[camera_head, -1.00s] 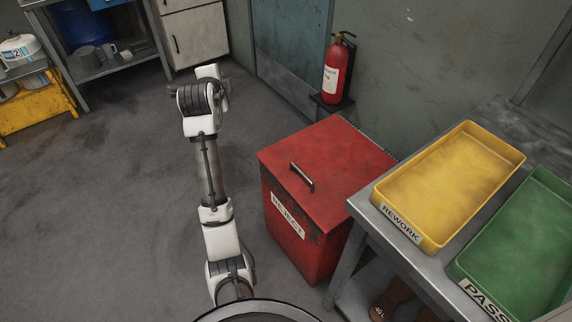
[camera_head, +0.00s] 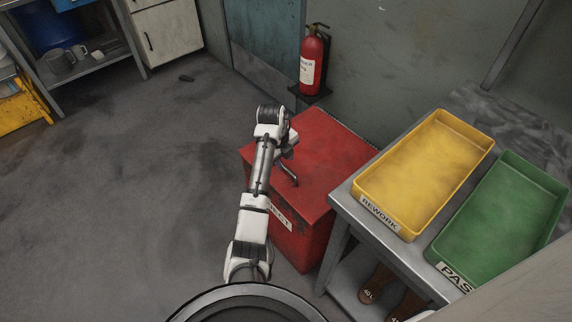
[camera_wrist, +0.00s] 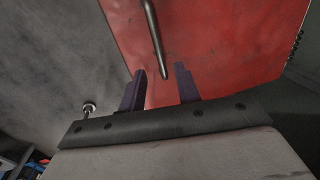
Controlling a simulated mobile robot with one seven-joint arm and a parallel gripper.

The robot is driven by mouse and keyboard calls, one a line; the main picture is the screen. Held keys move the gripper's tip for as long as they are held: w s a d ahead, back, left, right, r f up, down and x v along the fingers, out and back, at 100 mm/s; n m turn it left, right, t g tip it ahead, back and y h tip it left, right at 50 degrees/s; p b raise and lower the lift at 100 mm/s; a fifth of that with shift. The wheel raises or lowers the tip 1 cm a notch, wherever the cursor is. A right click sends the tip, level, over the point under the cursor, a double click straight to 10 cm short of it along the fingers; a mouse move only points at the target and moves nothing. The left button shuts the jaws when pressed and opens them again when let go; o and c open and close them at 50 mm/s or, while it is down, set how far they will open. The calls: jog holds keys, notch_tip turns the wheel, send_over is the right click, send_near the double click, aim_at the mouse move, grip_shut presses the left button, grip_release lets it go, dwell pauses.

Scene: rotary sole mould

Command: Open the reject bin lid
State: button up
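The red reject bin (camera_head: 302,241) stands on the floor, left of the metal bench. Its lid (camera_head: 335,163) is shut, with a dark bar handle (camera_head: 289,173) on top. My arm covers the bin's left side and part of its label. In the wrist view, my gripper (camera_wrist: 160,84) has its two dark fingers apart with nothing between them. The lid (camera_wrist: 220,45) fills the area beyond the fingertips. The handle (camera_wrist: 154,40) lies ahead of the fingers, its near end close to the gap between the tips. I cannot tell whether anything touches.
A yellow REWORK tray (camera_head: 425,175) and a green PASS tray (camera_head: 500,220) sit on the metal bench (camera_head: 350,212) right of the bin. A fire extinguisher (camera_head: 312,62) hangs on the wall behind. The floor (camera_head: 130,190) to the left is mostly clear.

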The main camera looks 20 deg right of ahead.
aim_at(287, 169)
jog(key=f, duration=0.4)
jog(key=shift+w+d+f, duration=0.2)
jog(key=shift+d+f, duration=0.2)
grip_shut()
